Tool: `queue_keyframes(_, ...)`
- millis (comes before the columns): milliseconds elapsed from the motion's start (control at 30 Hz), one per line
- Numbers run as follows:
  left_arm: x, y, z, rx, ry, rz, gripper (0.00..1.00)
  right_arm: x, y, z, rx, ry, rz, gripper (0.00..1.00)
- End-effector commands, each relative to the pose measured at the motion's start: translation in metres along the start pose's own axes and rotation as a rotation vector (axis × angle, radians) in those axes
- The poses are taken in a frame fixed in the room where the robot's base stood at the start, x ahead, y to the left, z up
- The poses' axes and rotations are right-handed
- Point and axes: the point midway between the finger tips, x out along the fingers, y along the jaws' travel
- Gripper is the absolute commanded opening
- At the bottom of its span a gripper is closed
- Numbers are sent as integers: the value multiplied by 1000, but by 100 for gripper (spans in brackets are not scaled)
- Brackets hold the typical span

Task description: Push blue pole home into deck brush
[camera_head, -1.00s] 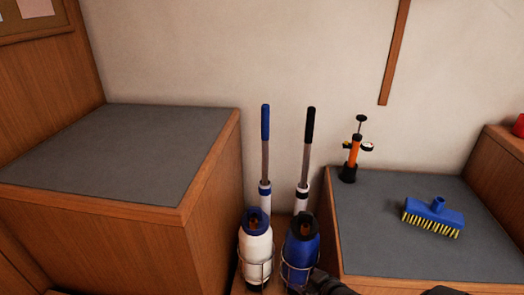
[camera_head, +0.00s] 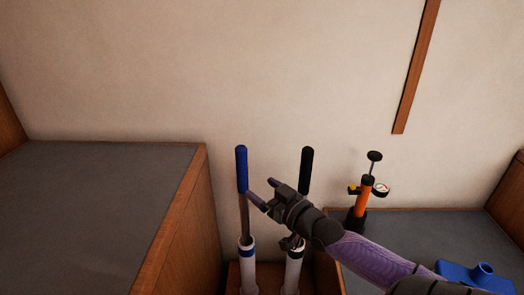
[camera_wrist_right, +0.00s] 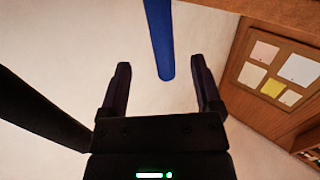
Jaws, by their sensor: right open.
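The blue pole (camera_head: 241,170) stands upright at the centre left in the head view, its blue grip above a metal shaft and a white lower tube. My right gripper (camera_head: 262,189) is open beside the shaft, just below the blue grip; contact cannot be told. In the right wrist view, the blue grip (camera_wrist_right: 160,40) lies across the gap between the open fingers (camera_wrist_right: 160,62), with nothing clamped. The blue deck brush (camera_head: 458,272) lies on the right grey top, partly cut off by the frame, with its socket (camera_head: 482,271) facing up. My left gripper is not in view.
A black-gripped pole (camera_head: 307,170) stands close to the right of the blue one, near my right wrist. An orange pump (camera_head: 362,198) with a gauge stands behind my forearm. A raised grey-topped cabinet (camera_head: 90,215) is at the left.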

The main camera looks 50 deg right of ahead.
Motion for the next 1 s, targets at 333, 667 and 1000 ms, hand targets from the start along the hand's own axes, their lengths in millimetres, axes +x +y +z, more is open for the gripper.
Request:
queue_keyframes(333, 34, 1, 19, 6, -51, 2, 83, 62, 0, 6, 0, 2, 1, 82)
queue_keyframes(667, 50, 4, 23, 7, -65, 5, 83, 99, 0, 2, 0, -2, 0, 82)
queue_keyframes(1000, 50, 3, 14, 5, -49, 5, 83, 99, 0, 0, 0, -1, 0, 55)
